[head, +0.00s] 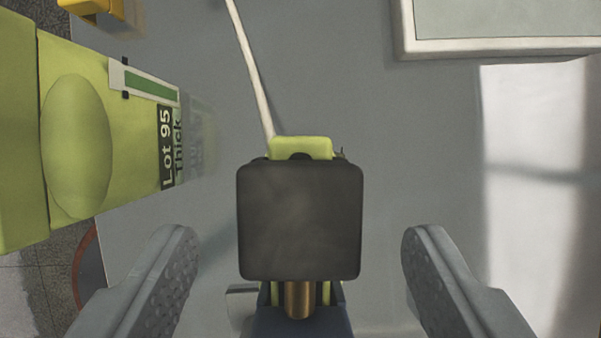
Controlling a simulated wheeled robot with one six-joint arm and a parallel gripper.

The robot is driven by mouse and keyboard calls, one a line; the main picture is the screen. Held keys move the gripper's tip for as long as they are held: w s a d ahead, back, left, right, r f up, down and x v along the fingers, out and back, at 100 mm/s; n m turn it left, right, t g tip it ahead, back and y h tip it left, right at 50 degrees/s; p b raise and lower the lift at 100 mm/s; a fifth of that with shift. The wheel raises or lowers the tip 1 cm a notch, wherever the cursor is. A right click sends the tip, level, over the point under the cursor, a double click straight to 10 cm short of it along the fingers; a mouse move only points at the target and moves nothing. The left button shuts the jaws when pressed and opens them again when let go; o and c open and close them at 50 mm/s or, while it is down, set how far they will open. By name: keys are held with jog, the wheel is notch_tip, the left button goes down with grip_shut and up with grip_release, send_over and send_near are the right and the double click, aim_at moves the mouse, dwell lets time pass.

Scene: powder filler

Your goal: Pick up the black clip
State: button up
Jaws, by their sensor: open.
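A dark, rounded square block (300,220), the one black piece that could be the clip, sits in the middle of the head view. A yellow-green part (301,147) shows behind its upper edge, and a brass-coloured cylinder (299,300) and a dark blue piece (298,323) show below it. My gripper (300,250) is open, with one ribbed grey finger on each side of the block. Both fingers are apart from it, with a clear gap left and right. The block's underside is hidden.
A large yellow-green body (75,140) labelled "Lot 95 Thick" stands close on the left. A white cable (250,70) runs up from the middle. A pale-framed panel (500,47) lies at the upper right. The grey surface right of the block is clear.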

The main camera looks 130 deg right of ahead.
aim_at(300, 240)
jog(key=x, duration=0.4)
jog(key=shift+w+a+f, duration=0.15)
jog(key=shift+a+f, duration=0.05)
jog(key=c, duration=1)
jog(key=shift+c, duration=0.2)
jog(key=shift+r, duration=0.15)
